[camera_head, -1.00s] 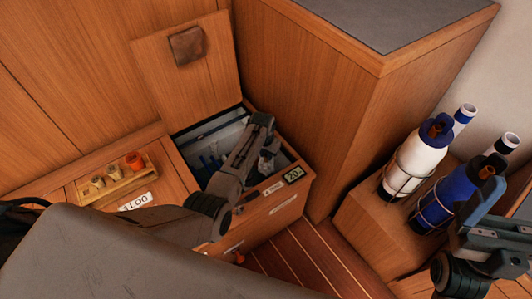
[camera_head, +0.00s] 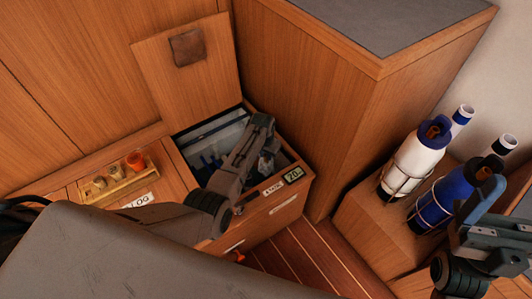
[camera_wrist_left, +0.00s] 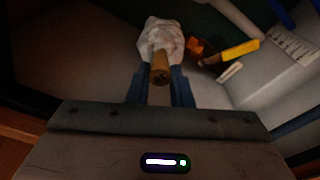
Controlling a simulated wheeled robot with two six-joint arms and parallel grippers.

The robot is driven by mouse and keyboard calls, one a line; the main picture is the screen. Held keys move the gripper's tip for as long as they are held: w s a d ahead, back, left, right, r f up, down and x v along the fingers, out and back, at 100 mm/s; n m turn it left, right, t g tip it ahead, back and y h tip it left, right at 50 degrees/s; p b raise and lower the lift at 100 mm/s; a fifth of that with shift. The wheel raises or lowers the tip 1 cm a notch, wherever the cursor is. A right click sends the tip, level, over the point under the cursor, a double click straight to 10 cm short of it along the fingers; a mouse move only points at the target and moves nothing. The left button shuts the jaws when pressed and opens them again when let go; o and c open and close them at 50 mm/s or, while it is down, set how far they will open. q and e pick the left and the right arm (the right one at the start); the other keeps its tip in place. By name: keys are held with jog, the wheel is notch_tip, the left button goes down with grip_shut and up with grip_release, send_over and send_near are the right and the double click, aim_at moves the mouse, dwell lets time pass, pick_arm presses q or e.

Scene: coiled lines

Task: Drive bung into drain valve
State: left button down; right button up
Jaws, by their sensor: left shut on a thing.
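My left gripper (camera_head: 266,150) reaches down into an open wooden locker (camera_head: 292,203) in the head view.
A raised lid (camera_head: 160,60) stands behind the locker. A wooden rack (camera_head: 118,184) with tan plugs and an orange one sits to the left. White (camera_head: 417,160) and blue (camera_head: 450,195) bottles stand on a wooden step at right. Orange and yellow (camera_wrist_left: 240,52) pieces lie beside the lump.

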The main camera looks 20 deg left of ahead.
pick_arm(q)
jog(key=shift+f+b, duration=0.35)
jog(key=shift+f, duration=0.15)
dwell(0.3)
jog(key=c, duration=0.8)
grip_release()
jog(key=shift+r, duration=0.1)
notch_tip(320, 180, up, 7)
jog(key=p, duration=0.8)
